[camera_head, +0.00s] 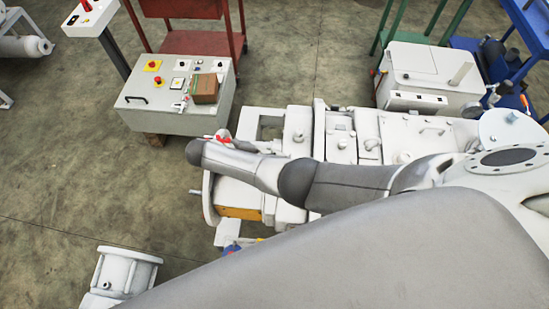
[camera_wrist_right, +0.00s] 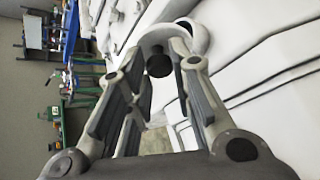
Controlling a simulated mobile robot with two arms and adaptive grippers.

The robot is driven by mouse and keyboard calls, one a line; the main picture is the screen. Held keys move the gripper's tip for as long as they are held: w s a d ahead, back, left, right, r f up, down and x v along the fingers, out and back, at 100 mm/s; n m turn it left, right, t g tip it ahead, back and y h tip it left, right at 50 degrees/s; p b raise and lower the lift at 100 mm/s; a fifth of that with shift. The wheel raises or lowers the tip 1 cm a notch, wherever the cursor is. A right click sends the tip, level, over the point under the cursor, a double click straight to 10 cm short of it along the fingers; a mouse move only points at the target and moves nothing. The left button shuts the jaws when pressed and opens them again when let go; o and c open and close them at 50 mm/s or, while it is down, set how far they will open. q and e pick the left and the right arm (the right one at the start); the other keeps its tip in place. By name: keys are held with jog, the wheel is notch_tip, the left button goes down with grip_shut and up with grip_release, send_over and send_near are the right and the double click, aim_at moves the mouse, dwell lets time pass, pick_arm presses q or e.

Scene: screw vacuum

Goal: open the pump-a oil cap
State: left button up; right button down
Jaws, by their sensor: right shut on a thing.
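The white pump (camera_head: 350,130) lies across the middle of the head view, partly hidden behind my right arm. My right gripper (camera_head: 222,139) is at the pump's left end, small and mostly hidden by the wrist, with a bit of red beside it. In the right wrist view the fingers of my right gripper (camera_wrist_right: 160,75) are around a small dark cylindrical cap (camera_wrist_right: 158,61), shut on it. A white curved housing is just beyond the cap. I take the cap to be the oil cap; its markings cannot be read. My left gripper is out of view.
A grey control box (camera_head: 150,105) with buttons and a brown carton (camera_head: 205,88) stands left of the pump. A white flanged part (camera_head: 125,270) is on the floor at lower left. A white machine (camera_head: 425,75) stands behind. The left floor is mostly clear.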

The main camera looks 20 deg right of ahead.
jog(key=shift+f, duration=0.1)
jog(key=c, duration=1.3)
grip_release()
jog(key=shift+s+d, duration=0.1)
jog(key=shift+d, duration=0.05)
